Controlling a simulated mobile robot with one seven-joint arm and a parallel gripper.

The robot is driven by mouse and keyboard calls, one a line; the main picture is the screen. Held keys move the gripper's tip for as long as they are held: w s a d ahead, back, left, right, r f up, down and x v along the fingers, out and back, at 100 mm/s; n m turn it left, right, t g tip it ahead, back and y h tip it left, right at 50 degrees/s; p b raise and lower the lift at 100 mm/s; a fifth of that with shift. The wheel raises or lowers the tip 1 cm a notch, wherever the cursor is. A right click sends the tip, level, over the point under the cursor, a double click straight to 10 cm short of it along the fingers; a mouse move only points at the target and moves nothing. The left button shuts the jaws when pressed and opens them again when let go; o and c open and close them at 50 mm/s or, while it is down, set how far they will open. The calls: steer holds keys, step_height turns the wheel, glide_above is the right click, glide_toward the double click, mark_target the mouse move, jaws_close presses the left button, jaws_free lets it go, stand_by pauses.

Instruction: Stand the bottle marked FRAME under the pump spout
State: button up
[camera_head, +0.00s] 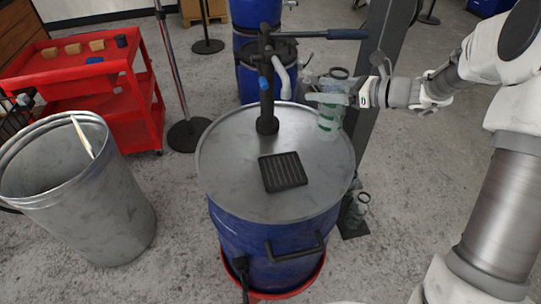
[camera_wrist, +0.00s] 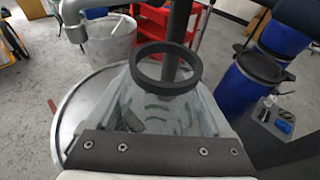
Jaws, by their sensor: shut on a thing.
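A clear, greenish bottle (camera_head: 329,122) with a dark ring at its mouth is held upright at the right rim of the blue drum; any FRAME marking is unreadable. My gripper (camera_head: 335,98) is shut on it from the right. In the wrist view the bottle (camera_wrist: 160,115) and its ring stand in front of my gripper (camera_wrist: 160,140). The dark hand pump (camera_head: 267,110) stands on the drum lid, left of the bottle. A blue-tipped part (camera_head: 264,83) on its front may be the spout. A black slotted pad (camera_head: 283,172) lies on the lid in front of the pump, empty.
The drum lid (camera_head: 225,165) is bare around the pad. The pump handle (camera_head: 345,34) reaches right, above the bottle. A grey post (camera_head: 377,70) stands behind my gripper. More bottles (camera_head: 355,208) sit low at the drum's right. A metal bin (camera_head: 95,215) and red cart (camera_head: 130,110) stand left.

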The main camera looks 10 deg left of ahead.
steer(key=s+a+f+b, duration=0.2)
steer(key=s+a+f, duration=0.5)
steer(key=a+f, duration=0.2)
steer(key=shift+s+a+f, duration=0.2)
steer(key=shift+a, duration=0.65)
steer(key=shift+f, duration=0.25)
steer(key=o, duration=1.1)
steer(key=shift+o, duration=0.2)
steer(key=shift+r, duration=0.2)
